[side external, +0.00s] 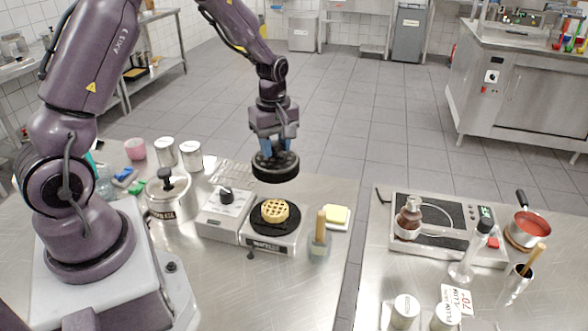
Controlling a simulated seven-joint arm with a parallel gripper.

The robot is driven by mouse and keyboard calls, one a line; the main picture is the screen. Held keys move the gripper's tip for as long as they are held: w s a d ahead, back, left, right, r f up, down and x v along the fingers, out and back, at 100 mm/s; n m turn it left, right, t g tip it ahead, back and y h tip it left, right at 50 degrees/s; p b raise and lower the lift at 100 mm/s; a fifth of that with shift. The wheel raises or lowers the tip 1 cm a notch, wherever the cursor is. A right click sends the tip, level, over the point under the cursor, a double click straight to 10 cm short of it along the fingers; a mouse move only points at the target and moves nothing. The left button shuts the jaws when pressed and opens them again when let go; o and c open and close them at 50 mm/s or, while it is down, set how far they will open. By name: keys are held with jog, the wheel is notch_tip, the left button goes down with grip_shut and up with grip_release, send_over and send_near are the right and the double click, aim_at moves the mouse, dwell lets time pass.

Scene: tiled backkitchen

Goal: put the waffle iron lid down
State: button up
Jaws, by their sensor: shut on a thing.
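The waffle iron lid (276,170), a thick black disc, hangs in the air, roughly level. My gripper (274,148) is shut on top of it; its blue fingers show, but the grip point itself is partly hidden by the lid. The waffle iron (272,243) stands on the steel counter below, with a round black plate on a silver base. A golden round waffle (275,211) lies on that plate. In this view the lid is above the waffle, with a clear gap between them.
Left of the iron are a silver unit with a black knob (226,196) and a lidded steel pot (167,194). A gap separates the right counter (375,270).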

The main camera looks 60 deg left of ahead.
jog(key=shift+w+a+f, duration=0.35)
jog(key=shift+w+f, duration=0.65)
jog(key=shift+f, duration=0.6)
jog(key=shift+w+a+f, duration=0.4)
jog(key=shift+w+f, duration=0.65)
jog(key=shift+f, duration=0.55)
jog(key=shift+w+a+f, duration=0.35)
jog(key=shift+w+f, duration=0.65)
jog(key=shift+f, duration=0.6)
jog(key=shift+f, duration=0.2)
jog(key=o, duration=1)
jog(key=shift+r, duration=0.15)
